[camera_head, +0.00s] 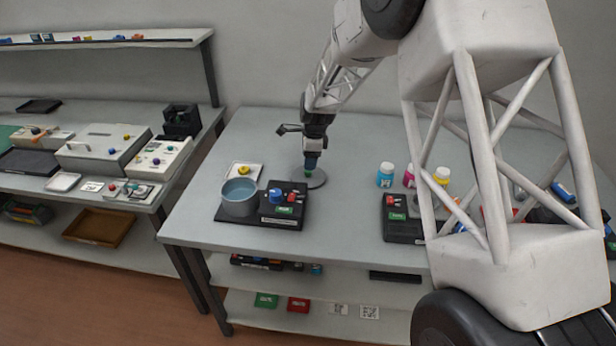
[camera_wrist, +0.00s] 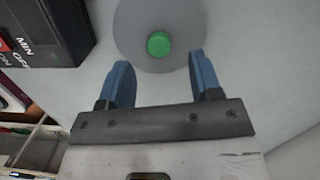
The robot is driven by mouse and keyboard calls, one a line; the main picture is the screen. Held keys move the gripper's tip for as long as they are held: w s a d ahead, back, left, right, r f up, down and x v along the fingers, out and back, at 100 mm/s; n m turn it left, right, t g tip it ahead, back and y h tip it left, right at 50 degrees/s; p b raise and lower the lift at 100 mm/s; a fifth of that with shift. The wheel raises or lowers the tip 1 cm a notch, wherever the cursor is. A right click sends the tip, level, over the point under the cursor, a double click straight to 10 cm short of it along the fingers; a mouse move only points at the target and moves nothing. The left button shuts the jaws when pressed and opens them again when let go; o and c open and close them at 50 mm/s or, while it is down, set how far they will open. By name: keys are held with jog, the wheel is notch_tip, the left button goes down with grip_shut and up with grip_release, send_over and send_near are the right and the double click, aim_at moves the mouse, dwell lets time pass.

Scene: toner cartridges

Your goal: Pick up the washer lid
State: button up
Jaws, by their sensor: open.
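The washer lid is a flat grey disc with a round green knob at its centre. In the head view the lid (camera_head: 318,181) lies on the table just behind the washer, partly hidden by my gripper (camera_head: 310,170). In the wrist view the lid (camera_wrist: 135,30) is at the top, with its green knob (camera_wrist: 159,44) just beyond the fingertips. My gripper (camera_wrist: 161,78) is open and empty, its two blue fingers apart, pointing at the lid. The washer (camera_head: 240,197), an open blue-grey tub on a dark base, stands in front and to the left of the lid.
The washer's control box (camera_head: 283,205) with red and blue knobs shows close to the lid's left in the wrist view (camera_wrist: 45,30). A white tray with a yellow knob (camera_head: 243,171) lies left of the lid. Coloured bottles (camera_head: 386,175) stand to the right. Table between is clear.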

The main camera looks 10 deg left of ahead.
jog(key=shift+s+a+f, duration=0.1)
jog(key=shift+f, duration=0.95)
jog(key=shift+s+a+f, duration=0.1)
jog(key=shift+f, duration=0.95)
jog(key=c, duration=1)
jog(key=shift+r, duration=0.1)
jog(key=shift+c, duration=0.2)
notch_tip(320, 180, up, 10)
jog(key=s+a+r+n, duration=0.2)
jog(key=s+a+n, duration=0.1)
jog(key=s+a, duration=0.5)
jog(key=s+a+r+n, duration=0.2)
jog(key=s+a+n, duration=0.1)
jog(key=s+a, duration=0.5)
jog(key=shift+a+r+g, duration=0.3)
jog(key=shift+a, duration=0.85)
